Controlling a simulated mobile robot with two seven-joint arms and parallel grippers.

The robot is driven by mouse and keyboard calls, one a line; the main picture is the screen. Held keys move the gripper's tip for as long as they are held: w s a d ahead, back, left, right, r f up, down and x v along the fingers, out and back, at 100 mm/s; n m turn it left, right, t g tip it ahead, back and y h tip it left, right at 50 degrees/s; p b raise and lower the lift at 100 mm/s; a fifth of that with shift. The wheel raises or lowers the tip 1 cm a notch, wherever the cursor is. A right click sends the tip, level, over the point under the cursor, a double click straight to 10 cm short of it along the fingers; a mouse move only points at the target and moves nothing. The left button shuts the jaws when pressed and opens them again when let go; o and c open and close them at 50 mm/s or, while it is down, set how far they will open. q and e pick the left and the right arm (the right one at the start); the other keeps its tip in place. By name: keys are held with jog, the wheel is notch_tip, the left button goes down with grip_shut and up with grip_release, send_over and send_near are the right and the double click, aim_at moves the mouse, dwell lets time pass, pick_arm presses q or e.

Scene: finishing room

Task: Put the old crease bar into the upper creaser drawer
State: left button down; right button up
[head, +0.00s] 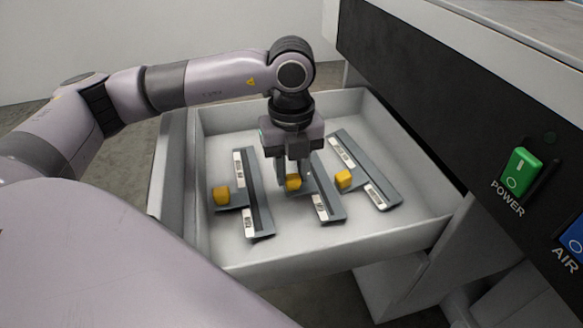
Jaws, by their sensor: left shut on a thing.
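The open creaser drawer (330,250) is pulled out from the machine. Three grey crease bars with white labels and yellow blocks lie in or over it: a left bar (258,205), a middle bar (328,198) and a right bar (372,172). My left gripper (294,181) points down at the middle bar and is shut on it at its yellow block. The gripper hides part of that bar. I cannot tell whether the middle bar touches the drawer floor, nor which bar is the old one. My right gripper is out of view.
The dark machine front (440,100) rises at the right, with a green power switch (522,171) and a blue air switch (572,240). A grey cabinet part (395,285) shows below the drawer. Bare drawer floor shows along the front and at the right.

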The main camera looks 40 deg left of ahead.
pick_arm(q)
jog(key=c, duration=0.8)
grip_release()
jog(key=shift+f, duration=0.1)
jog(key=shift+r, duration=0.2)
notch_tip(320, 180, up, 6)
jog(key=p, duration=0.2)
jog(key=shift+r+p, duration=0.2)
jog(key=shift+p, duration=0.2)
notch_tip(320, 180, up, 6)
jog(key=shift+f+p, duration=0.2)
jog(key=shift+p, duration=0.55)
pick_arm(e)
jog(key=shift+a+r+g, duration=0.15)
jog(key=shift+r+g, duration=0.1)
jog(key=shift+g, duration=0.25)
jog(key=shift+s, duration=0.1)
